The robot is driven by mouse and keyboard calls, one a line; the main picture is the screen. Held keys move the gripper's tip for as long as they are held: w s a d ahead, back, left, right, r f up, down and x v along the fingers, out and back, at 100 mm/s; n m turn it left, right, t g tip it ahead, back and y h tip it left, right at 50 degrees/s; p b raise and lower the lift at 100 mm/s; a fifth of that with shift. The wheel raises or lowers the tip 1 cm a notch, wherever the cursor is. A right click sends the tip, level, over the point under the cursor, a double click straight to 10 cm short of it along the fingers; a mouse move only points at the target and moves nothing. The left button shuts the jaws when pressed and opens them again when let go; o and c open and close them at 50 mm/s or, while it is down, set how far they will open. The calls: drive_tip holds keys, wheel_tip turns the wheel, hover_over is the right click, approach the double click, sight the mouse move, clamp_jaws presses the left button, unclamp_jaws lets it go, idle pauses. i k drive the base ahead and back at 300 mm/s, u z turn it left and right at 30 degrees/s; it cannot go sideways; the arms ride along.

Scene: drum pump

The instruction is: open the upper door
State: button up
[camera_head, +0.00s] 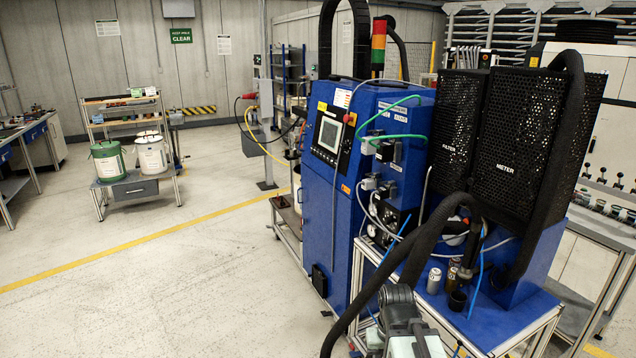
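The blue pump cabinet (330,180) stands in the middle, with a screen (329,134) on its sloped upper front. Two black perforated covers are at the upper right, one marked FILTER (457,125) and one marked METER (516,150). Both look shut. I cannot tell which panel is the upper door. Grey parts of my arm (398,303) show at the bottom edge, in front of the cabinet's side bench and below the covers. I cannot make out fingertips or whether my gripper holds anything.
A thick black hose (425,240) arches over the blue bench (495,322), which carries small bottles (434,280) and a black cup (457,301). A signal tower (378,45) rises behind the cabinet. A small rack with buckets (108,162) stands far left. The left floor is open.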

sight(329, 103)
drive_tip(key=u, duration=0.2)
drive_tip(key=i, duration=2.15)
drive_tip(key=u, duration=0.85)
drive_tip(key=i, duration=0.85)
drive_tip(key=u, duration=0.75)
drive_tip(key=i, duration=0.95)
drive_tip(key=u, duration=0.2)
